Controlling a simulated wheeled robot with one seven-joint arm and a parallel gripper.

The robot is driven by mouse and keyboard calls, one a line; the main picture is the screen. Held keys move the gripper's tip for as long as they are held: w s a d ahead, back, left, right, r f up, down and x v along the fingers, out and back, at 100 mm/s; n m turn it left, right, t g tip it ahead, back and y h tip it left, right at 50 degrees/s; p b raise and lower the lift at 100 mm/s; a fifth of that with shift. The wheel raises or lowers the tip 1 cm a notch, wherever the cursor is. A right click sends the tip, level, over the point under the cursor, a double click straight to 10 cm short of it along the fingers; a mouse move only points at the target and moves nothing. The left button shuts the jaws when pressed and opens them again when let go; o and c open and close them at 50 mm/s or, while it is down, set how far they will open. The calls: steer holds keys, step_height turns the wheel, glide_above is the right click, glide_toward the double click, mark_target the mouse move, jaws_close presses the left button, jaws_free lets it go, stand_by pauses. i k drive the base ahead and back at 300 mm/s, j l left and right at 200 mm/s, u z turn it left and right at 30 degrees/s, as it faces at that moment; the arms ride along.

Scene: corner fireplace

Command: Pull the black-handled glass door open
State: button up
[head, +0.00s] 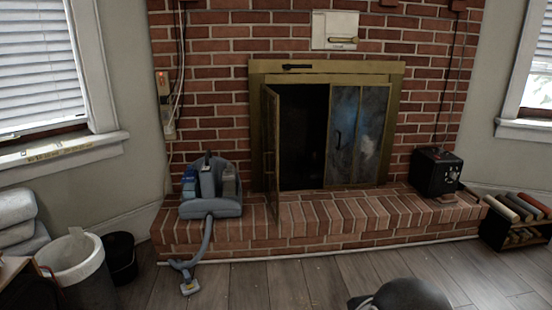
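The fireplace's brass frame (325,68) is set in the brick wall. On the left, another door leaf (271,160) stands swung outward, seen nearly edge-on. The dark firebox opening (304,135) shows between that leaf and the shut panels. My gripper is not in view; a dark rounded shape at the bottom edge may be part of my arm.
A raised brick hearth (340,215) runs in front. A grey-blue cleaning machine (211,190) with a hose stands on its left. A black box heater (436,172) stands on its right. A log rack (518,222) is far right. The wood floor ahead is mostly clear.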

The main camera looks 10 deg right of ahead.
mark_target(345, 107)
steer(key=j, duration=0.25)
steer(key=i+l, duration=0.1)
steer(key=l, duration=0.25)
steer(key=i+l, duration=0.15)
steer(key=l, duration=0.2)
steer(key=i+l, duration=0.1)
steer(key=l, duration=0.25)
steer(key=i+l, duration=0.15)
steer(key=l, duration=0.15)
steer(key=i+l, duration=0.1)
steer(key=i, duration=0.35)
steer(key=i+l, duration=0.15)
steer(key=i, duration=0.35)
steer(key=i+l+u, duration=0.1)
steer(key=i, duration=0.35)
steer(key=i+j, duration=0.2)
steer(key=i, duration=0.2)
steer(key=i+j, duration=0.2)
steer(key=i, duration=0.15)
steer(key=i+j, duration=0.2)
steer(key=i, duration=0.2)
